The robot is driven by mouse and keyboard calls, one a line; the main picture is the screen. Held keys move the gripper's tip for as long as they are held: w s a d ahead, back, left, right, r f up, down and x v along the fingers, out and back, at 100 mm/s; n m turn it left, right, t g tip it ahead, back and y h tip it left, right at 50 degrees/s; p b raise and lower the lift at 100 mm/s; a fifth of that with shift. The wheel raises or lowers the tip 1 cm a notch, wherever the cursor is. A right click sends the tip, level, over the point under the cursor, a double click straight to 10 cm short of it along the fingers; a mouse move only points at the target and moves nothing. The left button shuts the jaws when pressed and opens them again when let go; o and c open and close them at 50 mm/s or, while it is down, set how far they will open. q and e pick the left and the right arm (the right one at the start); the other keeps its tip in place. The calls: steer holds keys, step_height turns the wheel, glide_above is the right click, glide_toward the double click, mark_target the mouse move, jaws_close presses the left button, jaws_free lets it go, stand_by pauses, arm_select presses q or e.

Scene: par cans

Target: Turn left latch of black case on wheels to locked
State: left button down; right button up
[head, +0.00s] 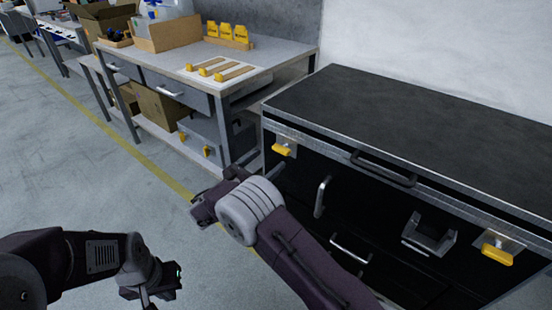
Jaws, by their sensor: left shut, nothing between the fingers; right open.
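The black case (400,110) stands at the right, with a metal-edged lid. Its left latch (283,150) has a yellow handle on a metal plate near the front's upper left corner; the handle lies roughly along the lid edge. Whether it is locked I cannot tell. My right gripper (262,166) is open, just below and left of the left latch, apart from it. It appears empty. My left gripper (150,296) is shut and empty at the bottom, over the floor, well away from the case. Its fingertips are partly hidden. The case's wheels are not in view.
The right latch (497,254) has a similar yellow handle. A black lid handle (383,168) and metal front handles (350,249) stick out of the case. A workbench (270,57) with boxes and yellow items stands behind at left. The floor (90,180) at left is clear.

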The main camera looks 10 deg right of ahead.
mark_target(279, 152)
steer(key=b+x, duration=0.1)
steer(key=x, duration=0.3)
steer(key=shift+w+d+f+b, duration=0.2)
steer(key=shift+w+d+b, duration=0.05)
steer(key=shift+b, duration=0.05)
steer(key=shift+w+d+r, duration=0.1)
steer(key=shift+w+d, duration=0.1)
steer(key=shift+d, duration=0.1)
steer(key=c, duration=1.4)
steer(key=shift+o, duration=0.2)
